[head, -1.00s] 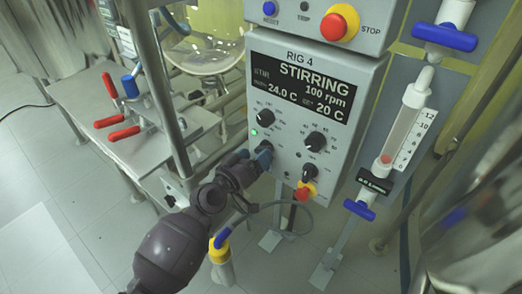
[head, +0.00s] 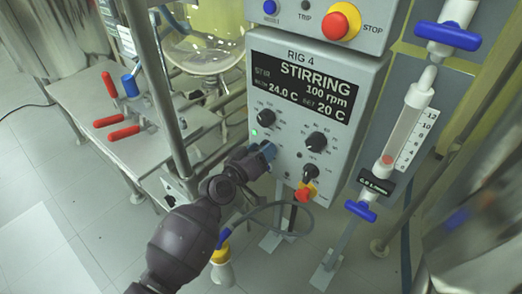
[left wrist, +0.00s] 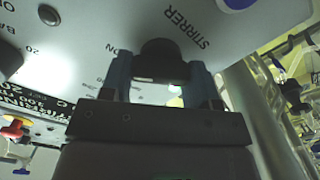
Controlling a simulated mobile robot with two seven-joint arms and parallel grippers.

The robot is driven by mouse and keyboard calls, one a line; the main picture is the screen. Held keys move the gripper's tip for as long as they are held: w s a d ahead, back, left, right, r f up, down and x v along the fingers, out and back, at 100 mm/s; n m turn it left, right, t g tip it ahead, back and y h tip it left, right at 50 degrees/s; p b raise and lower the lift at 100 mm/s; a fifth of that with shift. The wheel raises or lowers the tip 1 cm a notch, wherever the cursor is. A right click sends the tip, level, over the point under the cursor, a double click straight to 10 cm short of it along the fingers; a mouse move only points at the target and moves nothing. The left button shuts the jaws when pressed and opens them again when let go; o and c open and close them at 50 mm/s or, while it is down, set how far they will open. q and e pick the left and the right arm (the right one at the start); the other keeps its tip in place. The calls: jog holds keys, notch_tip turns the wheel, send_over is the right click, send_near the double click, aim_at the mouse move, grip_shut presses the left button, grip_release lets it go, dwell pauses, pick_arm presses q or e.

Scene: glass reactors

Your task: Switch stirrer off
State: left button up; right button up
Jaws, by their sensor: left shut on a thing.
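The grey control box of RIG 4 (head: 262,87) has a display (head: 305,85) that reads STIRRING, 100 rpm, 24.0 C and set 20 C. A green lamp (head: 254,132) is lit on its left side. My left gripper (head: 267,152) is at the lower left of the panel and hides the knob there in the head view. In the left wrist view, my left gripper (left wrist: 160,78) has its two blue fingers on either side of the black stirrer knob (left wrist: 160,50), shut on it. The label STIRRER and the word ON show beside the knob. My right gripper is not in view.
Other black knobs (head: 316,141) sit on the panel near the gripper. A metal frame post (head: 160,90) stands left of my arm.

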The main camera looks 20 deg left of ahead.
pick_arm(q)
jog(key=shift+n, duration=0.4)
jog(key=n, duration=0.4)
jog(key=shift+n+p, duration=0.3)
jog(key=shift+p, duration=0.1)
jog(key=n, duration=0.6)
jog(key=shift+a+f+p, duration=0.1)
jog(key=shift+p, duration=0.2)
jog(key=shift+n, duration=0.4)
jog(key=o, duration=0.9)
jog(key=v, duration=1)
jog(key=shift+s+a+f, duration=0.1)
jog(key=shift+s, duration=0.2)
